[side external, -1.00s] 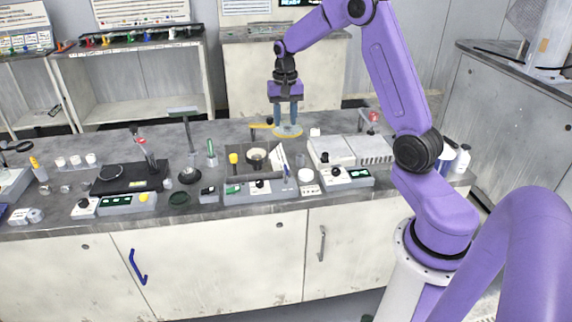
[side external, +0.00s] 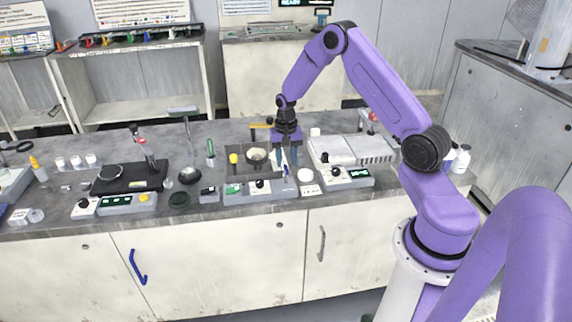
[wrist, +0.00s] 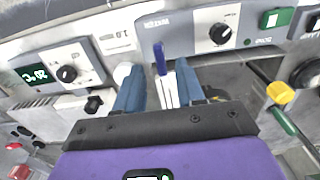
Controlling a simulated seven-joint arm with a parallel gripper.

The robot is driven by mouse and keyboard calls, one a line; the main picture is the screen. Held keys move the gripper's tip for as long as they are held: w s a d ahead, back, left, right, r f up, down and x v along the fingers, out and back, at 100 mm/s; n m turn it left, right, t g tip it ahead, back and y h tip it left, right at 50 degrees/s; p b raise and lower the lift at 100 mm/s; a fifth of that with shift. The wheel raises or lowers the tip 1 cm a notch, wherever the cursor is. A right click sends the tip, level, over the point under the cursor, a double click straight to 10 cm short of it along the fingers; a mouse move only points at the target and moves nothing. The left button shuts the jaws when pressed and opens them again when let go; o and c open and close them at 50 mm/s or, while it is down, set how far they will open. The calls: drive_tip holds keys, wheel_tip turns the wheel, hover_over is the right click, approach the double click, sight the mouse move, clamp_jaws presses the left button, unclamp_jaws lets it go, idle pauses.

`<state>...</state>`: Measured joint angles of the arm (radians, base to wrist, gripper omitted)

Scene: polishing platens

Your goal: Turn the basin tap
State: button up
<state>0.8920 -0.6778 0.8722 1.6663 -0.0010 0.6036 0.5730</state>
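A yellow bar on a dark post (side external: 260,126), which looks like the tap, stands at the back edge of the dark recessed basin (side external: 233,178). It is partly hidden behind my gripper's wrist. My gripper (side external: 287,165) points down at the right side of the basin, in front of and to the right of the yellow bar. In the wrist view its two blue fingers (wrist: 160,95) are apart. A white strip with a blue end (wrist: 161,60) shows between them, with gaps on both sides. I cannot tell how far the fingertips are above it.
A round dark cup (side external: 256,158) and a yellow-topped stick (side external: 233,158) stand at the basin. A control box with a knob (side external: 258,187) lies along its front. A grey-white instrument (side external: 345,150) stands close on the right. A dark tray (side external: 128,178) is further left.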

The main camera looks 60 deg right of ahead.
sight(286, 176)
drive_tip(key=shift+f, duration=1.25)
clamp_jaws()
